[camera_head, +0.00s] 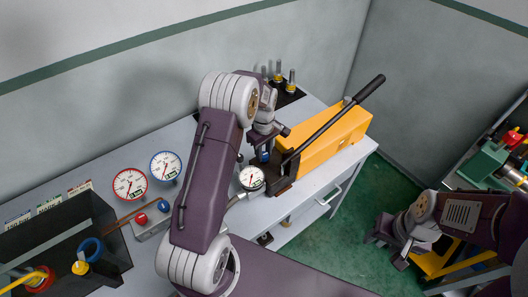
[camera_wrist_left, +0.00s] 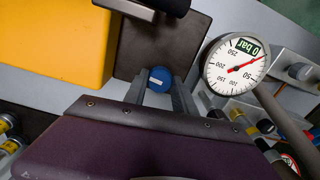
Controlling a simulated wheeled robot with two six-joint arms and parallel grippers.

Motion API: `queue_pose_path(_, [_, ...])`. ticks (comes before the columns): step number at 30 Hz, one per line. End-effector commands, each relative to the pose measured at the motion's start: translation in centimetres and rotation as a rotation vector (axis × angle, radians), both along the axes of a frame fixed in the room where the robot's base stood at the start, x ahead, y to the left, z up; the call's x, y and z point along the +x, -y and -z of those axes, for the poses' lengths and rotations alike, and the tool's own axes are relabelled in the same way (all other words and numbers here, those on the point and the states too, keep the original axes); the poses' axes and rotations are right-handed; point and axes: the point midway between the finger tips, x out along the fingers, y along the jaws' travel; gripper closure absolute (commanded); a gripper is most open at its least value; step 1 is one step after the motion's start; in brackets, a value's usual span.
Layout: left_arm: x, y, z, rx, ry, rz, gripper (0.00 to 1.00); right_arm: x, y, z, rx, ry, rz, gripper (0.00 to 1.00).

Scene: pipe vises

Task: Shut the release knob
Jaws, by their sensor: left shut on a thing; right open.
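The blue release knob (camera_wrist_left: 160,79) sits between the two fingers of my left gripper (camera_wrist_left: 160,94) in the left wrist view. The gripper is shut on it. In the head view the blue knob (camera_head: 264,156) shows just below my left gripper (camera_head: 262,148), by the front end of the yellow pump (camera_head: 325,138). The pump's long black handle (camera_head: 336,116) slants up to the right. Its round white gauge (camera_wrist_left: 235,65) reads 0 bar on the green display. My right gripper (camera_head: 388,249) is open and empty, low at the right, away from the pump.
Two gauges, one red-rimmed (camera_head: 130,184) and one blue-rimmed (camera_head: 165,166), stand left of my arm. A dark bin (camera_head: 60,250) with coloured rings is at the lower left.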

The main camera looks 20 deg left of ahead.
Motion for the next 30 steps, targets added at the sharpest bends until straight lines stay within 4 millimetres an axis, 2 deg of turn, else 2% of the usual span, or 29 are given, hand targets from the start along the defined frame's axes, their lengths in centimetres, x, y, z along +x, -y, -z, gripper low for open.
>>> queue_pose_path(30, [0.5, -0.1, -0.5, 0.007, 0.013, 0.946, 1.00, 0.0, 0.0, -2.0, 0.000, 0.000, 0.000, 0.46])
